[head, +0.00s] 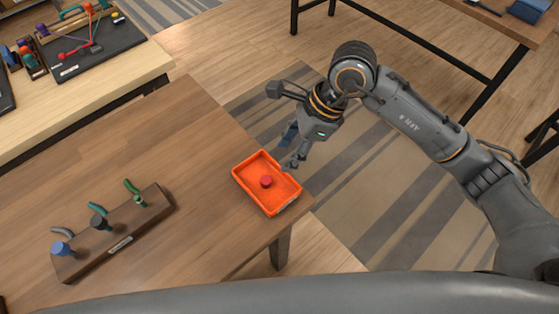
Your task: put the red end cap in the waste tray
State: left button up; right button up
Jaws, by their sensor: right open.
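The red end cap (266,182) lies on the floor of the orange waste tray (249,191), near its middle. The tray sits at the right corner of the brown table. My right gripper (292,152) is open and empty, just beyond the tray's far right side and apart from the cap. One fingertip shows close to the tray's rim. My left gripper is not in view.
A dark wooden rack (152,213) with several colored capped cords stands at the left of the table (190,130). The table's middle is clear. A pale bench (120,80) with boards and tools is at the upper left.

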jog(key=shift+d+r, duration=0.25)
jog(key=shift+r, duration=0.25)
